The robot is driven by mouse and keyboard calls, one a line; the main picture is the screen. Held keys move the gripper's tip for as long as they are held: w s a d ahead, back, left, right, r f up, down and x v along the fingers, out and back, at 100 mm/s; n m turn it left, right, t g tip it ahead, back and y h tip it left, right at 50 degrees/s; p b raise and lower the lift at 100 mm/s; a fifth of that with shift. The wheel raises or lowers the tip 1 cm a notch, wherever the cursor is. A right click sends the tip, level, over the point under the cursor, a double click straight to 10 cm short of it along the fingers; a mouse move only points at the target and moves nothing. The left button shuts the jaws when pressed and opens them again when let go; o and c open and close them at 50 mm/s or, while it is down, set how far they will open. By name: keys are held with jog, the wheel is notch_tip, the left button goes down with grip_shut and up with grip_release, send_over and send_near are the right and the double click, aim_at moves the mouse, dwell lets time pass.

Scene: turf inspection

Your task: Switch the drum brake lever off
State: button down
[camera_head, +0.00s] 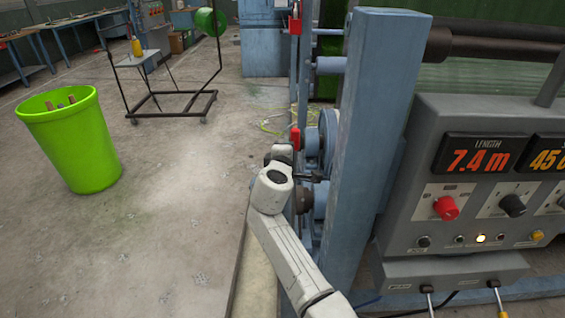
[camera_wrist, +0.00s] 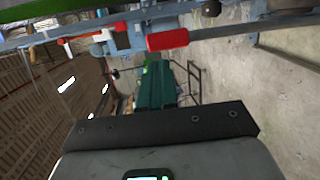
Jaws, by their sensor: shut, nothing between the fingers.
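A red-handled lever (camera_head: 295,138) stands beside a blue-grey drum end, just beyond my white arm in the head view. A red grip (camera_wrist: 167,39) on a metal bar shows large in the wrist view, above the dark front edge of my gripper (camera_wrist: 160,122). It is likely the same lever, though I cannot be sure. My gripper is shut and empty, with a visible gap between it and the red grip.
A blue-grey post (camera_head: 373,140) stands close right of my arm. Right of it is a grey control panel (camera_head: 410,215) with a length display and knobs. A green bin (camera_head: 72,145) and a wheeled stand (camera_head: 170,105) are to the left. The concrete floor between is clear.

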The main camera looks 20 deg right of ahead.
jog(key=f+v, duration=0.1)
jog(key=v, duration=0.6)
jog(key=shift+s+r, duration=0.3)
jog(key=shift+r, duration=0.1)
jog(key=shift+a, duration=0.15)
